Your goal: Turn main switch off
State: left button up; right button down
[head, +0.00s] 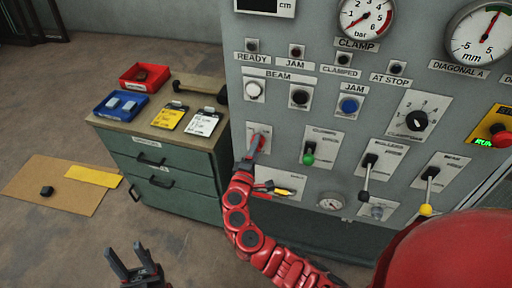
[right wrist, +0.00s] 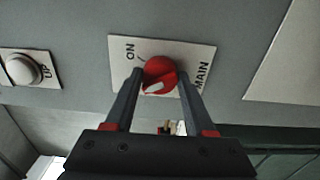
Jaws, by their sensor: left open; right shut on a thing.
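The main switch is a red round knob (right wrist: 158,70) with a white pointer mark, on a white plate (right wrist: 205,52) lettered ON and MAIN in the right wrist view. The pointer lies toward the lower side of the knob in that view, turned away from the ON lettering. My right gripper (right wrist: 160,78) is shut on the knob, one finger on each side. In the head view my right gripper (head: 258,146) covers most of the switch at the panel's left side. My left gripper (head: 126,250) is open and empty, low over the floor, away from the panel.
The grey panel (head: 320,75) carries gauges, buttons and levers, with a green-knobbed lever (head: 309,158) right of the switch. A white UP button (right wrist: 22,69) is beside the plate. A drawer cabinet (head: 165,178) with trays and tags stands left. Cardboard (head: 60,192) lies on the floor.

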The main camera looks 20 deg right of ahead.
jog(key=shift+f, duration=0.1)
jog(key=shift+c, duration=1.2)
grip_release()
jog(key=shift+s+a, duration=0.1)
jog(key=b+v, duration=0.5)
jog(key=v, duration=1.2)
jog(key=shift+a, duration=0.1)
